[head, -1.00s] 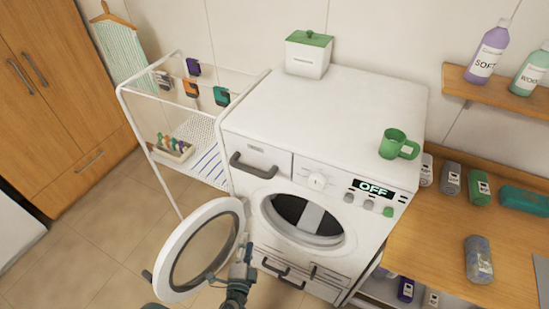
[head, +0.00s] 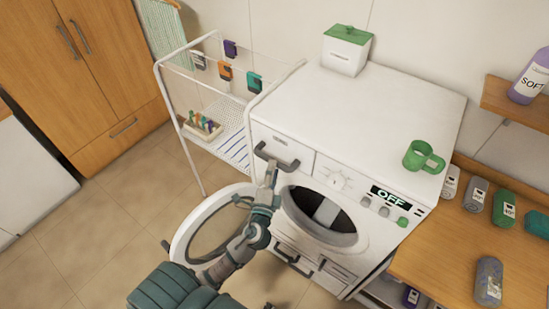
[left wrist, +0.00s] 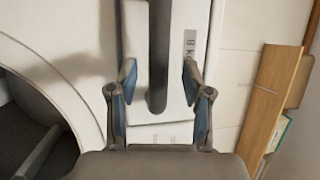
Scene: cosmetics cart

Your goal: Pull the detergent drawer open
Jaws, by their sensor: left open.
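The detergent drawer (head: 282,140) is at the upper left of the white washing machine's front and looks closed. Its dark grey handle (head: 277,157) is a bar across the drawer front. My left gripper (head: 271,172) is at the handle, in front of the drawer. In the left wrist view the open left gripper (left wrist: 158,85) has a finger on each side of the handle (left wrist: 159,60), with gaps between fingers and bar. Contact cannot be told. My right gripper is not in view.
The round washer door (head: 188,228) stands open at the left, below and behind my left arm. A white rack (head: 163,90) stands left of the machine. A green mug (head: 417,157) and a green-lidded box (head: 344,60) are on top. A wooden counter (head: 440,250) is at right.

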